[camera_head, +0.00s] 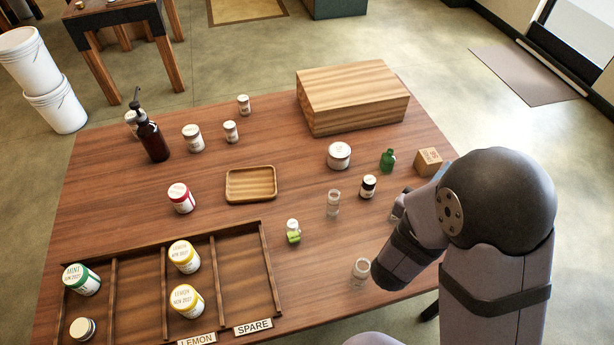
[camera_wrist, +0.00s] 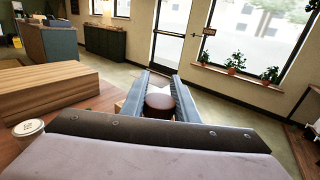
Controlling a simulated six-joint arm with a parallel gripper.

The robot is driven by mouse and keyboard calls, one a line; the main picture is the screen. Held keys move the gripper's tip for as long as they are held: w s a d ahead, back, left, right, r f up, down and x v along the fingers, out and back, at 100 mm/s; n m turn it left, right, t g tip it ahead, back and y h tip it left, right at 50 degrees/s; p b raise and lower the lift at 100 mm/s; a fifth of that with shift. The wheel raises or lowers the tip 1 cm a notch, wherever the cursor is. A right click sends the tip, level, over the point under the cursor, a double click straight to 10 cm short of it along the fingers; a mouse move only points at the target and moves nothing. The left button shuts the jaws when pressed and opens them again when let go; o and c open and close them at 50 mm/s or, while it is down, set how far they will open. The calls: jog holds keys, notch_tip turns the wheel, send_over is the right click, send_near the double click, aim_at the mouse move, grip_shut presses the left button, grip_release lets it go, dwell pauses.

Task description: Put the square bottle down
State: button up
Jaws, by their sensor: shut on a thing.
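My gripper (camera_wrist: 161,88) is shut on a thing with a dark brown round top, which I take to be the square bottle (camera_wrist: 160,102). It sits between the two blue-grey fingers in the wrist view. Its lower body is hidden there, so I cannot tell whether it touches the table. In the head view my arm reaches over the right side of the table and hides most of the gripper and the held bottle. A small cardboard box (camera_head: 428,162) stands close beside the gripper.
A green bottle (camera_head: 387,160), a dark jar (camera_head: 368,187), a white-lidded tub (camera_head: 339,156) and clear glass bottles (camera_head: 333,203) stand left of my arm. A wooden block (camera_head: 352,100) lies behind. A small tray (camera_head: 251,184) is empty. The divided rack (camera_head: 270,268) holds several jars.

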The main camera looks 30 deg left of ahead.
jog(key=w+a+f+n+y+b, duration=0.2)
jog(key=a+b, duration=0.2)
jog(key=a, duration=0.9)
jog(key=w+a+f+n+y+b, duration=0.1)
jog(key=w+a+f+y+b, duration=0.3)
jog(key=a, duration=0.8)
jog(key=s+a+r+n+g+y+b, duration=0.1)
jog(key=s+a+r+n+y+b, duration=0.15)
jog(key=s+a, duration=0.4)
jog(key=s+a+r+n+y+b, duration=0.1)
jog(key=s+a+b, duration=0.2)
jog(key=a, duration=0.7)
jog(key=s+a+r+n+g+y+b, duration=0.1)
jog(key=s+a+r+y+b, duration=0.2)
jog(key=a, duration=0.6)
notch_tip(320, 180, down, 16)
jog(key=s, duration=0.1)
jog(key=shift+d+r+h+p, duration=0.15)
jog(key=shift+r+h+p, duration=0.15)
jog(key=shift+h, duration=0.15)
jog(key=shift+s+f, duration=0.1)
jog(key=shift+f, duration=0.05)
jog(key=shift+f+b, duration=0.3)
jog(key=shift+b, duration=0.2)
jog(key=shift+f+b, duration=0.2)
jog(key=shift+b, duration=0.1)
